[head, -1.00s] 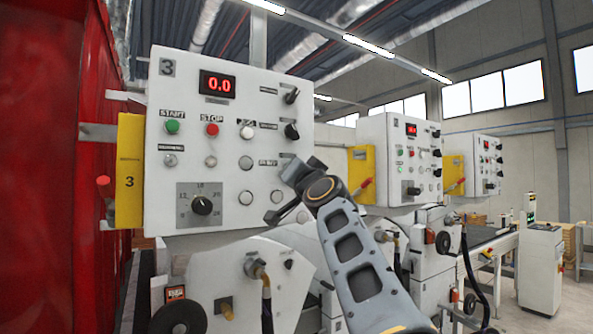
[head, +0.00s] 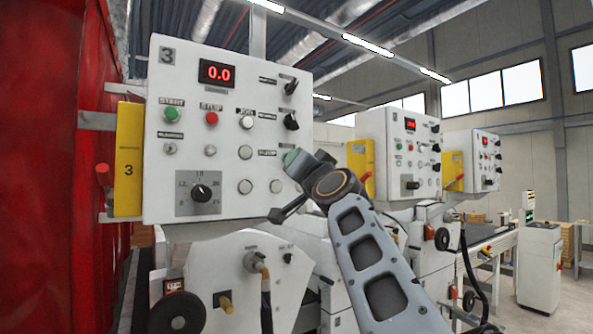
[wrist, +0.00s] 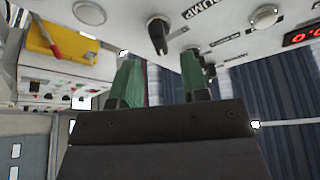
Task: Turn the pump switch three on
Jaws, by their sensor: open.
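The panel marked 3 (head: 222,205) fills the left middle of the head view. Two black switches, an upper one (head: 291,88) and a lower one (head: 291,121), sit on its right side; their labels are too small to read. In the wrist view a black switch (wrist: 157,35) stands on the panel beside a label reading PUMP (wrist: 208,8). Its turned position is hard to tell. My gripper (wrist: 163,80) has two green fingers, spread apart with nothing between them, just short of that switch. In the head view it covers the panel's lower right edge.
The panel also holds a green START button (head: 171,115), a red STOP button (head: 211,118) and a 0.0 display (head: 217,74). A yellow box (head: 129,160) is on its left side. A similar panel (head: 376,130) stands behind to the right. The red wall (head: 50,160) is at left.

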